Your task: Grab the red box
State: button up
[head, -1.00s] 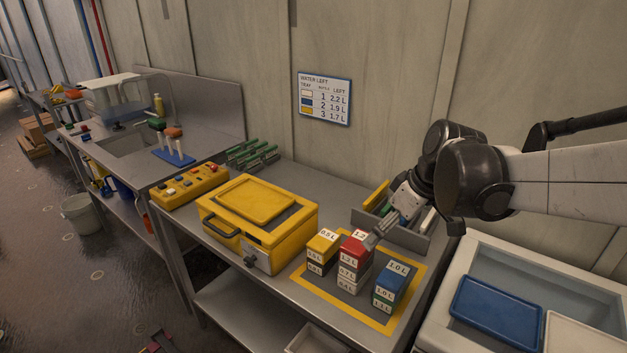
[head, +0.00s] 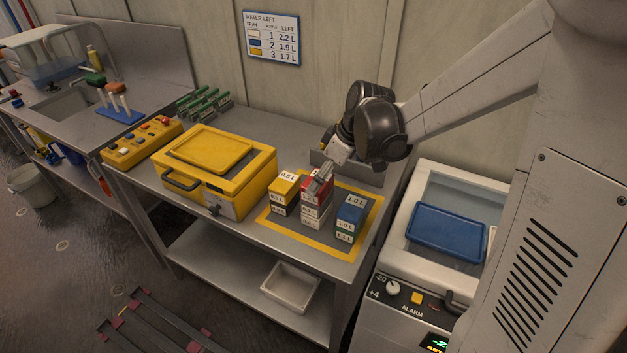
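The red box (head: 309,195) tops the middle stack of labelled boxes, with pale boxes (head: 309,212) beneath it. The stack stands on a grey mat with a yellow border (head: 335,251). My gripper (head: 319,180) comes in from the right, and its grey fingers are at the top of the red box, covering part of it. The fingers are small and overlap the box, so I cannot tell whether they are apart or closed on it. The red box still appears to rest on the stack.
A yellow-topped stack (head: 285,184) stands close on the left and a blue-topped stack (head: 352,208) on the right. A yellow case (head: 229,190) sits further left. A grey rack (head: 360,172) is behind, partly hidden by my arm. A white cooler (head: 433,172) stands right of the bench.

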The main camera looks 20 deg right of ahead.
jog(key=shift+w+x, duration=0.2)
jog(key=shift+x, duration=0.8)
jog(key=shift+w+x, duration=0.2)
jog(key=shift+x, duration=0.85)
jog(key=shift+w+f+p, duration=0.15)
jog(key=shift+f+p, duration=0.15)
jog(key=shift+f, duration=0.25)
jog(key=c, duration=1.3)
jog(key=shift+r, duration=0.1)
